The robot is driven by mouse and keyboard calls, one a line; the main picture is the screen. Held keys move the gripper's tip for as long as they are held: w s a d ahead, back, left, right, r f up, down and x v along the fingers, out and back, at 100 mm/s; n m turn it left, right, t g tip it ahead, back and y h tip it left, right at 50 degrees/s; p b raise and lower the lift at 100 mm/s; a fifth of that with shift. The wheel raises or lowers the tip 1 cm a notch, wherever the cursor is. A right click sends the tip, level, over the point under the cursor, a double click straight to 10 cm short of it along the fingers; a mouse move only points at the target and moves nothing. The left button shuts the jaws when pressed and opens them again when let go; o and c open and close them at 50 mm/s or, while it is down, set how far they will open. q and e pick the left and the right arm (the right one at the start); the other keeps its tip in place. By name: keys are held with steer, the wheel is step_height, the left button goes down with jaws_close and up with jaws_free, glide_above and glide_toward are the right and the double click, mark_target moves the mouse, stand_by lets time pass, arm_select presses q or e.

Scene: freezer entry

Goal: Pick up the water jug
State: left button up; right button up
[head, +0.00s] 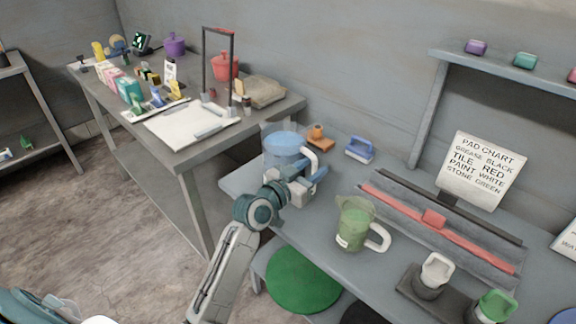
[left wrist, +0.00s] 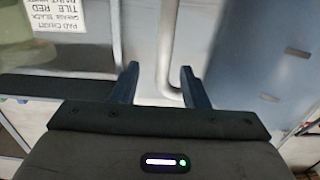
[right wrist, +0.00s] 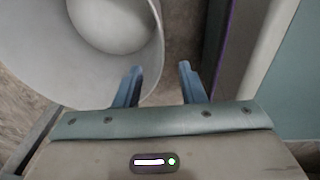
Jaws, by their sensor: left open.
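The water jug (head: 284,147) is a clear jug with blue contents and a white handle, standing at the left end of the grey bench. Its bluish body (left wrist: 255,60) and pale handle also show in the left wrist view. My left gripper (head: 308,182) is at the jug's handle side. Its fingers (left wrist: 158,84) are open, with the handle running between them and a gap on both sides. A second jug (head: 352,226), with green contents and a white handle, stands further right. My right gripper (right wrist: 158,84) is open and empty, seen only in its own wrist view.
The bench also holds an orange item (head: 319,139), a blue-handled item (head: 359,150), a red-barred rail (head: 400,204) and a sign (head: 483,168). A cluttered table (head: 205,155) stands left. A pale round container (right wrist: 125,75) is near my right gripper.

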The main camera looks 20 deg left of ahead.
arm_select(q)
steer(key=x, duration=0.4)
steer(key=shift+a+p, duration=0.15)
steer(key=shift+p, duration=0.25)
steer(key=shift+s, duration=0.1)
jaws_close()
stand_by(0.8)
steer(key=shift+a+r, duration=0.1)
steer(key=shift+r, duration=0.25)
steer(key=shift+f, duration=0.1)
